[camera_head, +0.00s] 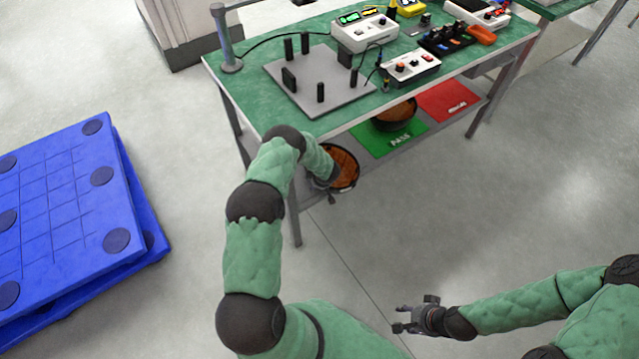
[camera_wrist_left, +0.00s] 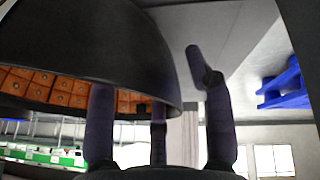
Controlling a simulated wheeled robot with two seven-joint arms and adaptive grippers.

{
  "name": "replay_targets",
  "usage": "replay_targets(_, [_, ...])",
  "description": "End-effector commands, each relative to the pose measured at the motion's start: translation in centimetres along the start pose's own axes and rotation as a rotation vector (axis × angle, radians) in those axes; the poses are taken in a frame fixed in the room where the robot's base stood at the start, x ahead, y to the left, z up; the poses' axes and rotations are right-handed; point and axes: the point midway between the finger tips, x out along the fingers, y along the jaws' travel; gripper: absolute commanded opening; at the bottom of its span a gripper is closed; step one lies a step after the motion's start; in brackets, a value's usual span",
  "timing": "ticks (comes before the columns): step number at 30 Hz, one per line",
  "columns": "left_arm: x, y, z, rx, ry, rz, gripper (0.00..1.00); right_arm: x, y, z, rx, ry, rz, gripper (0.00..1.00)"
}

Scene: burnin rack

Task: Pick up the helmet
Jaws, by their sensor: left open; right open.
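A dark helmet (camera_head: 346,168) with orange padding inside shows beside the near left table leg, partly hidden by my left arm. In the left wrist view the same helmet's dark shell (camera_wrist_left: 110,45) fills the upper left. My left gripper (camera_wrist_left: 155,85) is open at its rim. One finger stands outside, right of the shell; the tops of the other fingers are hidden by the shell, apparently inside it. Whether they touch it I cannot tell. A second dark helmet with orange inside (camera_head: 394,112) sits on the lower shelf. My right gripper (camera_head: 409,317) is open and empty over the floor.
The green table (camera_head: 262,98) bears a grey plate with black posts (camera_head: 321,84) and several devices. Its lower shelf has a green PASS mat (camera_head: 385,143) and a red mat (camera_head: 450,100). Blue pallets (camera_head: 65,215) lie at left. Floor at right is clear.

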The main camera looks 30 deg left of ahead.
Motion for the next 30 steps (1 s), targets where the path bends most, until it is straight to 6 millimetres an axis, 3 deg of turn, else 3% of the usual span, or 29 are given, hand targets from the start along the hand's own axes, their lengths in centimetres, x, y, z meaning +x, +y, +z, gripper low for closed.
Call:
replay_targets(11, [0.41, 0.00, 0.03, 0.000, -0.001, 0.000, 0.52, 0.15, 0.05, -0.02, 0.000, 0.000, 0.000, 0.44])
replay_targets(17, [0.41, 0.00, 0.03, 0.000, -0.001, 0.000, 0.01, 0.15, 0.06, -0.02, 0.000, 0.000, 0.000, 0.44])
replay_targets(30, [0.24, -0.30, 0.23, 0.002, -0.002, 0.000, 0.00, -0.01, 0.00, -0.01, 0.000, 0.000, 0.000, 0.44])
